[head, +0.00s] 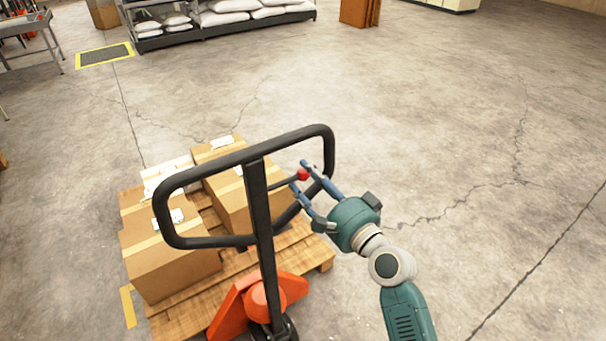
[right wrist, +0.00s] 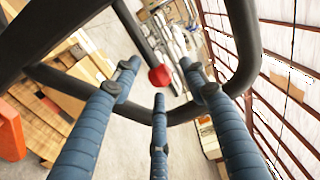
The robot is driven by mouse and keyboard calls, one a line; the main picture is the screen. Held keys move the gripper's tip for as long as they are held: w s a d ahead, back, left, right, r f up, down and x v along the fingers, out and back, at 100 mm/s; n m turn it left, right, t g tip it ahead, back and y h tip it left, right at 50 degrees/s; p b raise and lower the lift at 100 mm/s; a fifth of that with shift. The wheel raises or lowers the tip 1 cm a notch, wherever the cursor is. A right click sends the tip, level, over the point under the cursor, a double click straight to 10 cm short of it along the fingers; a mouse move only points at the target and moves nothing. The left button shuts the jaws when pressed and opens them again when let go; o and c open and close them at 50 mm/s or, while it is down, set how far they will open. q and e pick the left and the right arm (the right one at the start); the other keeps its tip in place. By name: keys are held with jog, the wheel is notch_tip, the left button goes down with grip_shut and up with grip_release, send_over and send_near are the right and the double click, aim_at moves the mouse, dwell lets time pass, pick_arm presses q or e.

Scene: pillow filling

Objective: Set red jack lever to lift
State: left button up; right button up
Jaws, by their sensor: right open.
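The red lever knob (head: 303,174) sits at the end of a thin dark rod inside the black handle loop (head: 324,133) of the pallet jack. My right gripper (head: 298,174) is open, with its fingers reaching into the loop around the knob. In the right wrist view the red knob (right wrist: 160,76) lies just beyond and between the blue fingers (right wrist: 162,92). I cannot tell whether a finger touches it. The jack's orange base (head: 262,298) stands at the near end of the pallet. My left gripper is not in view.
A wooden pallet (head: 313,251) carries several cardboard boxes (head: 168,262) behind the handle. A shelf with white sacks (head: 230,18) stands at the back. A yellow-edged mat (head: 104,54) lies at the back left. The concrete floor to the right is clear.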

jog(key=shift+x, duration=1.3)
jog(key=c, duration=0.9)
jog(key=shift+f+b, duration=1.5)
jog(key=shift+f, duration=0.1)
jog(key=shift+c, duration=0.5)
jog(key=o, duration=1)
jog(key=shift+d, duration=0.15)
jog(key=shift+r, duration=0.1)
